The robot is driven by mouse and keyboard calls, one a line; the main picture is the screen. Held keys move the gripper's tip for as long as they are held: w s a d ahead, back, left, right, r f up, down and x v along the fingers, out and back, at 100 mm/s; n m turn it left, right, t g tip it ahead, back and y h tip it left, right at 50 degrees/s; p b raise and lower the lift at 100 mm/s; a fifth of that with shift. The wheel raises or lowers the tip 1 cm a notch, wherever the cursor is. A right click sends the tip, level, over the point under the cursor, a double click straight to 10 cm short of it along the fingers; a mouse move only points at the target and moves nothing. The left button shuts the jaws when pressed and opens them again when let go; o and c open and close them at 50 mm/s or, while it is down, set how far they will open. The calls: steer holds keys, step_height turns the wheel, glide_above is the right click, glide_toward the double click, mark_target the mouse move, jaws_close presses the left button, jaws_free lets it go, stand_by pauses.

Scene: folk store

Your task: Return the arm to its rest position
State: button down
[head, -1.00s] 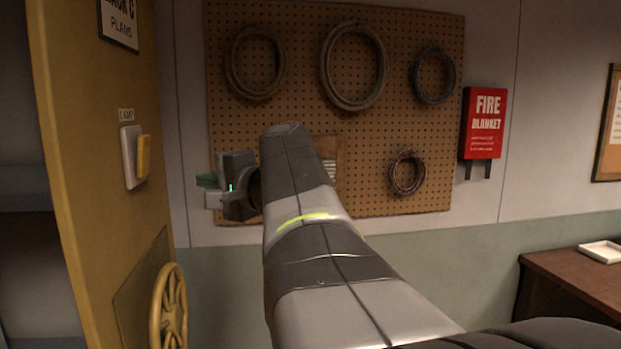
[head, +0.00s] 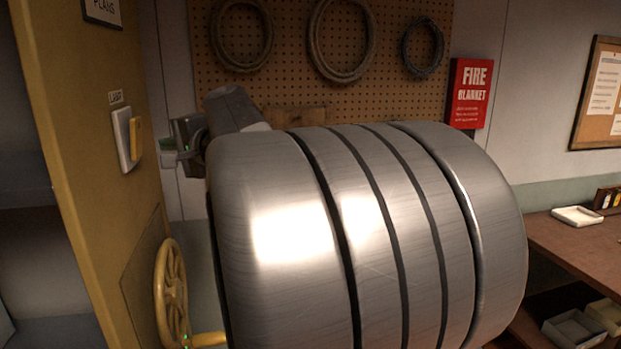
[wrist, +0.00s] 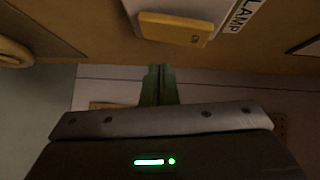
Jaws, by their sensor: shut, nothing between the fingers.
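My arm fills the middle of the head view, its large metal joint close to the camera and hiding much of the wall behind. My gripper (head: 168,160) shows small at its far left end, beside the yellow panel with the lamp switch. In the wrist view the green fingers of my gripper (wrist: 158,72) are together with nothing between them. The yellow lamp switch (wrist: 174,28) is just beyond the fingertips in that view, and a gap shows between them. In the head view the lamp switch (head: 136,138) is just left of the gripper.
A yellow handwheel (head: 171,290) stands out from the yellow panel (head: 70,150) below the switch. A pegboard (head: 290,85) with coiled cables is on the wall behind my arm. A red fire blanket box (head: 468,92) hangs right of it. A brown desk (head: 570,250) stands at the right.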

steer(key=v, duration=0.2)
steer(key=b+v, duration=0.1)
steer(key=shift+w+d+r+b, duration=0.1)
steer(key=shift+d+b, duration=0.2)
steer(key=shift+d, duration=0.2)
steer(key=shift+d, duration=0.1)
